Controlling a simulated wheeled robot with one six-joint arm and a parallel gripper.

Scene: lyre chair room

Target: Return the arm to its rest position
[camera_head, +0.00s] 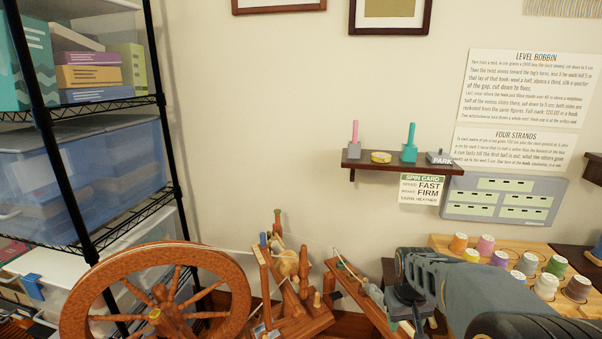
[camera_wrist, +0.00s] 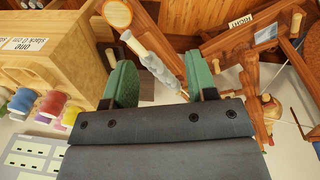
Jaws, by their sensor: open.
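My arm reaches in from the lower right of the head view. My gripper (camera_head: 408,312) hangs at its end, pointing down, beside a wooden stand with a pale wound spindle (camera_head: 374,294). In the wrist view my gripper (camera_wrist: 160,82) shows two green finger pads well apart, with nothing between them. The wound spindle (camera_wrist: 152,62) lies beyond the gap between the pads. I cannot tell how far the spindle is from the fingers.
A spinning wheel (camera_head: 155,290) stands at lower left, near a wire shelf with bins (camera_head: 85,165). A wooden rack of thread spools (camera_head: 500,260) is right of my gripper. A wall shelf (camera_head: 400,166) holds small tools above.

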